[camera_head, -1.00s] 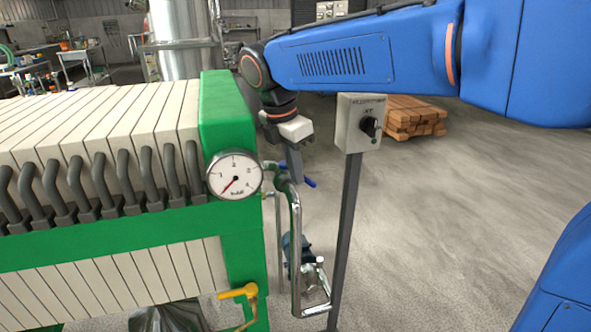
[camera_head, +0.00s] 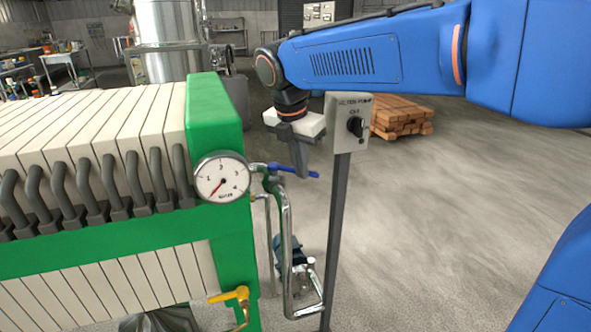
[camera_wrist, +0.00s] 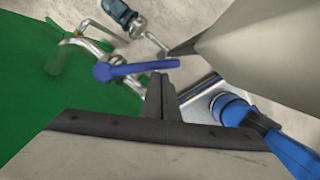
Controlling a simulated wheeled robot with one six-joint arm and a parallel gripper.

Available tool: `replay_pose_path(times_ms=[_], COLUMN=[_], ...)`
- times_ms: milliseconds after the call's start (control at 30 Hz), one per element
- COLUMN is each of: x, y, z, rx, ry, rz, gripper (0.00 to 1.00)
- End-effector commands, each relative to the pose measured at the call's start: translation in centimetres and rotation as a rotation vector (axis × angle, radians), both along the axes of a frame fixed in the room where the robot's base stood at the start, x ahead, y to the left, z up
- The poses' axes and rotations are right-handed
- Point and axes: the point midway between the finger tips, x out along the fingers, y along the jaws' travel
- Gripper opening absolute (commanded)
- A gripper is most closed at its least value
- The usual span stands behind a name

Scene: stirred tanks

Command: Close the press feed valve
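The feed valve's lever, a blue handle (camera_head: 293,171), sits on the pipe at the press's right end, beside the gauge. It points right in the head view. In the wrist view the blue lever (camera_wrist: 140,68) runs across the upper middle, from its round hub at the left. My gripper (camera_head: 302,168) points down at the lever's outer half. Its dark fingers (camera_wrist: 160,85) look closed together, with tips right beside the lever's outer part. They look close enough to touch, but I cannot tell contact for sure. Nothing is held between them.
The switch box (camera_head: 347,122) on its post (camera_head: 338,220) stands close right of my gripper. The green press (camera_head: 215,110) with its gauge (camera_head: 221,178) is at the left, with a yellow-handled valve (camera_head: 229,295) below. Open floor lies at the right.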

Motion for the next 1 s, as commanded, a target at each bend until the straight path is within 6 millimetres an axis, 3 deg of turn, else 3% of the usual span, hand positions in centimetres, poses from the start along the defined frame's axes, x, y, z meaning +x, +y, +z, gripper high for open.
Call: replay_pose_path(times_ms=[833,1000], x=[0.91,0.67], y=[-0.75,-0.58], z=[0.01,0.91], rx=[0.000,0.000], ry=[0.000,-0.002], rz=[-0.001,-0.002], gripper=[0.00,0.00])
